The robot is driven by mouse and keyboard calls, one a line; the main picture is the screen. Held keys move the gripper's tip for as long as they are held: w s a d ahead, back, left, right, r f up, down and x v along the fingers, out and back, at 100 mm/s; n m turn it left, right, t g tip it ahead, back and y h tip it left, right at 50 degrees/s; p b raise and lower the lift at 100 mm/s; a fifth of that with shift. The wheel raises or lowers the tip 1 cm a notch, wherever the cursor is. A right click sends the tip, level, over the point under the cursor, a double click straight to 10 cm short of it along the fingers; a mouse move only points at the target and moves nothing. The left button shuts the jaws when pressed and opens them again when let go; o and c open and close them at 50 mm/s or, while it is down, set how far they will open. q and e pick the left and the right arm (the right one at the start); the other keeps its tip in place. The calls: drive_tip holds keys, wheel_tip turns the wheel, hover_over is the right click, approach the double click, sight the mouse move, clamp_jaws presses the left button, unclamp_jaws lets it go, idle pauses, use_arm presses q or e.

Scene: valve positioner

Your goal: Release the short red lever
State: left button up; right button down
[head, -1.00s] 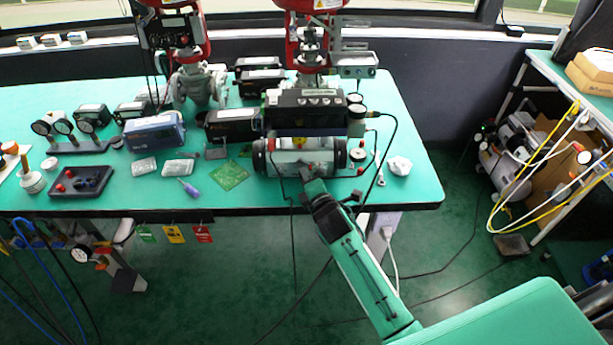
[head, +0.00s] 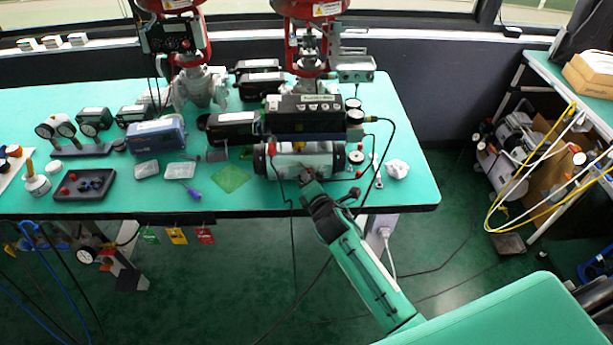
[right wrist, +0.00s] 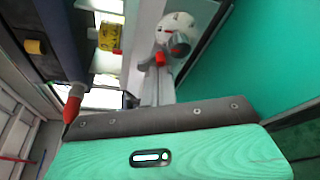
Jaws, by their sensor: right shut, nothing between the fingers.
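My right gripper (head: 305,176) is shut and empty, at the near lower edge of the silver cylinder (head: 318,160) with black ends. A small red part (head: 271,149) stands at the cylinder's left end. Another small red part (head: 356,174) is near its right end. In the right wrist view, a red cone-shaped tip (right wrist: 74,101) is at the left beside a dark body, and a red block (right wrist: 160,58) sits on a grey bar. I cannot tell which is the short red lever or its position. My left gripper is out of view.
The black positioner box (head: 306,116) is behind the cylinder. A gauge (head: 355,116) and a white crumpled item (head: 397,169) are to the right. A green board (head: 230,179) and a purple screwdriver (head: 192,192) lie left. The green bench (head: 415,190) is clear at its front right corner.

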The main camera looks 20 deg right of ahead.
drive_tip(key=shift+d+r+n+p, duration=0.1)
drive_tip(key=shift+r+n+p, duration=0.1)
drive_tip(key=shift+n+p, duration=0.3)
drive_tip(key=shift+r+g+h+p, duration=0.2)
drive_tip(key=shift+g+h+p, duration=0.1)
drive_tip(key=shift+p, duration=0.4)
drive_tip(key=shift+d+r+n+p, duration=0.1)
drive_tip(key=shift+n+p, duration=0.6)
drive_tip(key=shift+p, duration=0.2)
drive_tip(key=n+p, duration=0.1)
drive_tip(key=p, duration=0.1)
drive_tip(key=n+g+h+p, duration=0.1)
drive_tip(key=p, duration=0.2)
drive_tip(key=shift+d+r+n+h, duration=0.1)
drive_tip(key=shift+r+n+h, duration=0.2)
drive_tip(key=shift+r+n, duration=0.1)
drive_tip(key=shift+s+f, duration=0.1)
drive_tip(key=shift+f, duration=0.15)
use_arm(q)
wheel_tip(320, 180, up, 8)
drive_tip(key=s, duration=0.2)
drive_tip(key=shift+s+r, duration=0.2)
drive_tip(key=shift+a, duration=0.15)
